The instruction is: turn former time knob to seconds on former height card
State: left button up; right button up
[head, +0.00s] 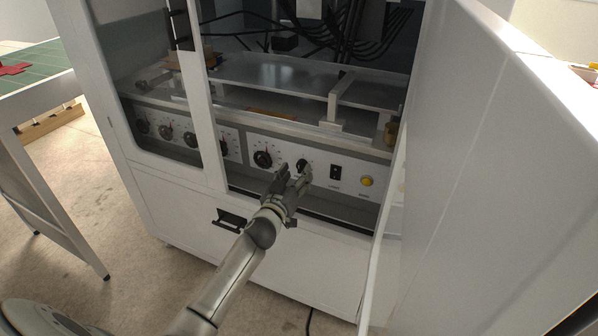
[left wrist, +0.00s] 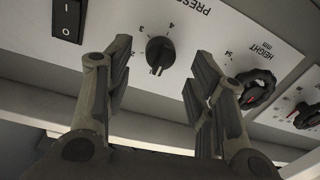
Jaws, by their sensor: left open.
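A black dial knob (left wrist: 160,52) on the white control panel lies between the spread fingers of my left gripper (left wrist: 163,55) in the left wrist view. The digits 3 and 4 and lettering starting "PRESS" are beside it, upside down. The same knob (head: 302,166) shows in the head view just beyond my left gripper (head: 294,177), which is open and empty. I cannot tell whether a finger touches it. Another black knob (left wrist: 257,88), labelled "HEIGHT mm", is beyond the right finger. I cannot make out a height card. My right gripper is not in view.
A black rocker switch (head: 335,172) and a yellow button (head: 367,181) are right of the knob. More knobs run left along the panel, some behind glass. The open white door (head: 480,150) stands close on the right. A table with a green mat (head: 45,68) is at far left.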

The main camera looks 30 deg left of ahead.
aim_at(301, 167)
pick_arm(q)
jog(key=shift+w+a, duration=0.2)
jog(key=shift+w, duration=1.25)
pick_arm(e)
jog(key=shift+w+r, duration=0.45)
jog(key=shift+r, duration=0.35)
pick_arm(q)
jog(key=c, duration=1)
